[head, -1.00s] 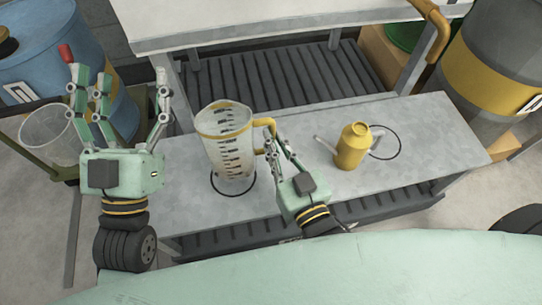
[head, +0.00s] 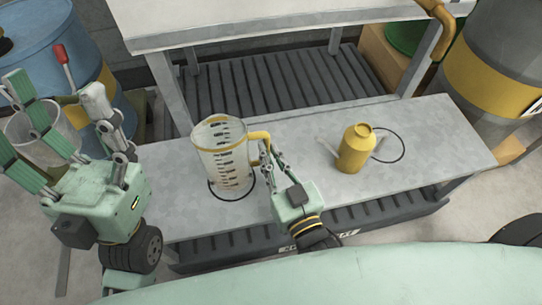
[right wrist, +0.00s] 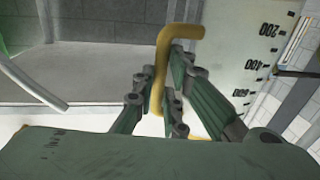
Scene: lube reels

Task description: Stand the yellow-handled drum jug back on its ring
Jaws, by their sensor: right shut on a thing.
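The drum jug (head: 222,165) is clear with dark scale marks, a yellow rim and a yellow handle. It is upright over a dark ring (head: 212,196) on the grey bench, its base within the outline; I cannot tell whether it touches the bench. My right gripper (head: 268,160) is shut on the yellow handle from the right side. In the right wrist view the handle (right wrist: 164,62) passes between the fingers, with the marked jug wall (right wrist: 235,65) to the right. My left gripper (head: 58,118) is open and empty, left of the jug and apart from it.
A yellow can (head: 356,150) stands on the bench (head: 300,150) beside a second ring (head: 402,150). A raised shelf (head: 260,25) runs behind. A clear container (head: 35,128) and a blue drum (head: 40,45) are at left, a grey drum (head: 490,60) at right.

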